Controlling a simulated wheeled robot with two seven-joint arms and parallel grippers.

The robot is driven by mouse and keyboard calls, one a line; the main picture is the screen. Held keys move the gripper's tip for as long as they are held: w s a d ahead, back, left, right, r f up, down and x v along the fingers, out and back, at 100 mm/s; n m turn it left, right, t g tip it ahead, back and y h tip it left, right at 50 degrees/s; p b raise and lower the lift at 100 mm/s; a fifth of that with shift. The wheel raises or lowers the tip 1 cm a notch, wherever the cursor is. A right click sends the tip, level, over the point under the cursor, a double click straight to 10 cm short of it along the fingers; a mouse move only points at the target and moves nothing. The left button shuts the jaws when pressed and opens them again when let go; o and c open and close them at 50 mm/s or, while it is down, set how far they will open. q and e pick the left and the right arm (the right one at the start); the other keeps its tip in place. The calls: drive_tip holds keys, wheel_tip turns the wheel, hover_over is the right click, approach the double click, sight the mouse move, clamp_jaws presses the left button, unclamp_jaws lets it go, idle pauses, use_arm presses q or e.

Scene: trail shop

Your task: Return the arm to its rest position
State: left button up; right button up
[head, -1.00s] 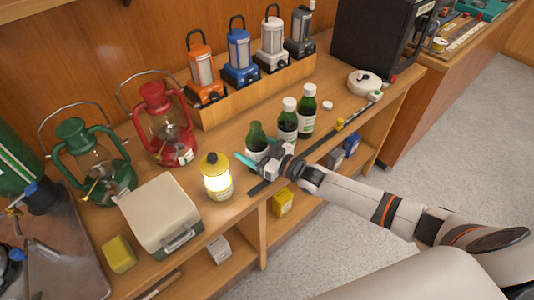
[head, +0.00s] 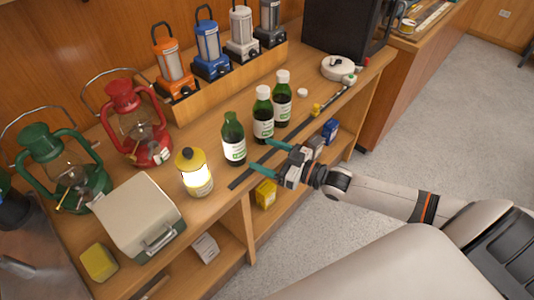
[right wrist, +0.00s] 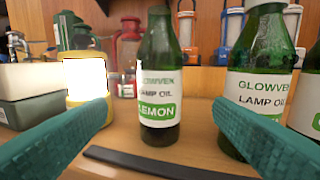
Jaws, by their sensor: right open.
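My right gripper (head: 272,160) is open and empty at the front edge of the wooden counter (head: 215,205). Its teal fingers point toward an uncapped green lamp oil bottle (head: 233,140), apart from it. In the right wrist view the bottle (right wrist: 159,80), labelled lemon, stands upright beyond the two fingers (right wrist: 150,130). My right arm reaches in from the lower right. My left gripper is not in view.
Two white-capped bottles (head: 263,115) (head: 282,100) stand behind the open one. A lit yellow lantern (head: 194,173) stands to its left. A dark strip (head: 262,158) lies along the counter's front edge. Free floor (head: 440,130) is at the right.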

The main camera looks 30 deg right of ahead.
drive_tip(key=s+a+f+m+g+h, duration=0.2)
drive_tip(key=s+a+f+g+h, duration=0.1)
drive_tip(key=s+a+f+h, duration=0.25)
drive_tip(key=s+d+m+g+h, duration=0.25)
drive_tip(key=s+g+h, duration=0.4)
drive_tip(key=s, duration=1.05)
drive_tip(key=s+f+g+y, duration=0.2)
drive_tip(key=s+f+g, duration=0.1)
drive_tip(key=f, duration=2.6)
drive_tip(key=s+d+f+g+b, duration=0.1)
drive_tip(key=s+d+f, duration=0.2)
drive_tip(key=s+f, duration=1.1)
drive_tip(key=shift+s+f, duration=0.25)
drive_tip(key=shift+s, duration=0.65)
